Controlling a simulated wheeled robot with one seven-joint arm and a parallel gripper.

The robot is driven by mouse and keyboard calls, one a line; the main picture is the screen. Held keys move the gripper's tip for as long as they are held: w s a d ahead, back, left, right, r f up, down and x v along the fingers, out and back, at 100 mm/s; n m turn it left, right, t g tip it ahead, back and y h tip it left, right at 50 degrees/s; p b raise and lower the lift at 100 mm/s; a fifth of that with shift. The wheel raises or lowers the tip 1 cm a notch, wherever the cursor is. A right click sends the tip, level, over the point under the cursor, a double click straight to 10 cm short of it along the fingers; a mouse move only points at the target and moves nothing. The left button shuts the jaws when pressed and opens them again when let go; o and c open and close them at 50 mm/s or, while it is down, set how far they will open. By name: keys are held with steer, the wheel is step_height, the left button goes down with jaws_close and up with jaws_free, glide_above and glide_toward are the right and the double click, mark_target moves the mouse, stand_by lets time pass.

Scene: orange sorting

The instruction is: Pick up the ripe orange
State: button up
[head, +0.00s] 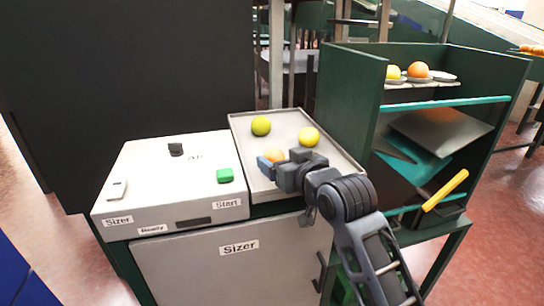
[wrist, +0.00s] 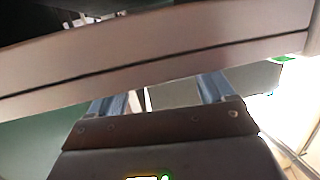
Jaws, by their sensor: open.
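The ripe orange (head: 274,155) lies at the near left of a grey metal tray (head: 240,140), its lower part hidden by my gripper. A green orange (head: 261,126) and a yellow one (head: 309,136) lie farther back on the tray. My gripper (head: 276,163) is open at the near side of the ripe orange; I cannot tell whether it touches it. In the wrist view the blue fingers of my gripper (wrist: 163,98) stand apart. No fruit shows there.
Left of the tray is a white sizer panel (head: 140,185) with a green start button (head: 225,175). At right, a green shelf unit (head: 345,95) holds a yellow fruit (head: 393,73) and an orange one (head: 418,70) on small dishes. A dark wall stands behind.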

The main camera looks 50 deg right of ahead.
mark_target(271, 154)
steer(key=x, duration=0.5)
steer(key=shift+w+f, duration=0.3)
steer(key=shift+c, duration=0.4)
steer(key=c, duration=1)
steer(key=shift+r, duration=0.1)
